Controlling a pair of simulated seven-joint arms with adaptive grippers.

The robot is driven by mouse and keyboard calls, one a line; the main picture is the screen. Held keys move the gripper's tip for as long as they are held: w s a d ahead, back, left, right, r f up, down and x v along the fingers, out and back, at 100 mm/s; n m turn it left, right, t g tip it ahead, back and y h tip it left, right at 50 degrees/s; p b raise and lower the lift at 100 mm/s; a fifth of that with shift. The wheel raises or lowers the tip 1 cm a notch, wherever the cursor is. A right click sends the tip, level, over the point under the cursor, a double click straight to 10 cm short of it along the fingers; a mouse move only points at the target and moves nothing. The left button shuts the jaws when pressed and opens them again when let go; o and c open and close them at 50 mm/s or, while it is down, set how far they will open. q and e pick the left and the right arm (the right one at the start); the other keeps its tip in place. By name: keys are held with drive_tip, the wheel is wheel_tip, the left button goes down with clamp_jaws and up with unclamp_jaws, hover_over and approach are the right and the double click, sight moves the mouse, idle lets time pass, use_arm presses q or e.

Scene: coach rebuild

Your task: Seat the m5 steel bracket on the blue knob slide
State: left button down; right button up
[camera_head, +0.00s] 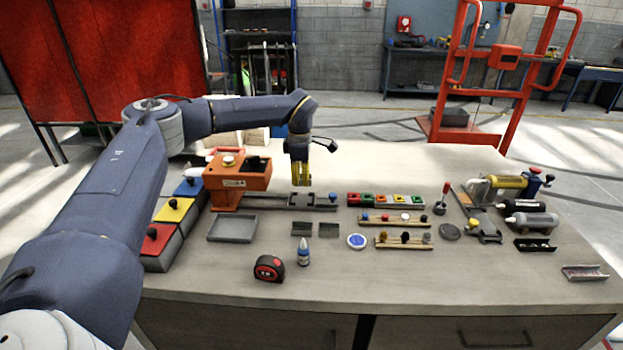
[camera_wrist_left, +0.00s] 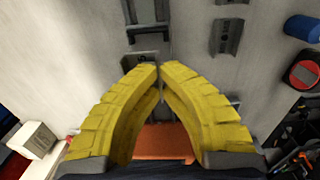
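The slide is a grey rail (camera_head: 270,202) running right from the orange housing, with a blue knob (camera_head: 333,196) near its right end. A dark grey bracket-like piece (camera_head: 301,200) sits on the rail; I cannot confirm it is the m5 steel bracket. My left gripper (camera_head: 301,184) points down just above that piece. In the left wrist view its yellow fingers (camera_wrist_left: 160,66) converge with their tips nearly meeting beside the same dark piece (camera_wrist_left: 142,58). A thin dark edge shows between the fingers; whether they grip it is unclear. My right gripper is out of view.
Two grey brackets (camera_head: 301,229) lie in front of the rail, with a grey tray (camera_head: 232,229) to their left. The orange housing (camera_head: 237,180) stands left of the gripper. A tape measure (camera_head: 269,268) and small bottle (camera_head: 303,252) stand nearer. The table's front right is mostly clear.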

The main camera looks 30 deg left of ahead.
sight(302, 203)
use_arm(q)
drive_tip(key=shift+f, duration=2.4)
drive_tip(key=shift+f, duration=0.95)
idle(1.5)
drive_tip(key=c, duration=2.1)
unclamp_jaws()
drive_tip(key=shift+c, duration=0.2)
drive_tip(key=o, duration=1.1)
drive_tip(key=shift+r, duration=2.95)
